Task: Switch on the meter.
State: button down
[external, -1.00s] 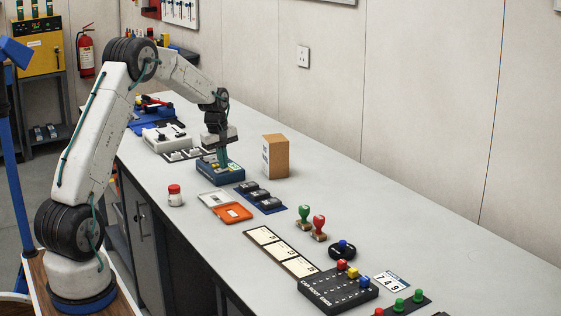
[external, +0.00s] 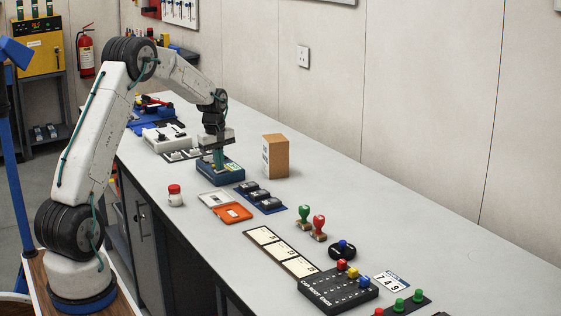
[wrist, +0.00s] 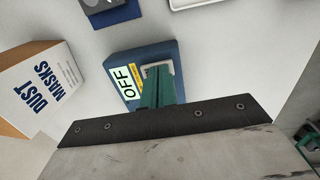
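The meter is a dark blue box (external: 224,176) on the bench, below my gripper. In the wrist view the meter (wrist: 150,52) shows a pale label reading OFF (wrist: 127,82). My gripper (external: 219,162) points down with its green fingers at the top of the meter. In the wrist view the green fingers (wrist: 160,88) look closed together, with nothing seen between them. Their tips are over a light grey frame on the meter, beside the label. The fingers hide the switch there, and I cannot tell whether they touch it.
A dust masks box (external: 276,157) stands right of the meter. A white box with knobs (external: 168,137) is behind it to the left. An open orange case (external: 232,213) and a blue strip with dark blocks (external: 262,197) lie in front.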

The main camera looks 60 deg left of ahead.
notch_tip(320, 180, up, 14)
jog(key=s, duration=0.1)
jog(key=shift+s, duration=0.2)
jog(key=shift+w, duration=0.1)
dwell(0.3)
jog(key=shift+w+r+t, duration=0.1)
jog(key=shift+w+t, duration=0.2)
jog(key=shift+w, duration=0.05)
send_near(216, 171)
jog(key=w+f, duration=0.1)
jog(key=f, duration=0.1)
jog(key=w+f, duration=0.1)
jog(key=f, duration=0.1)
jog(key=w+f, duration=0.2)
jog(key=shift+w+a+f, duration=0.1)
jog(key=shift+a+f, duration=0.1)
jog(key=shift+a, duration=0.05)
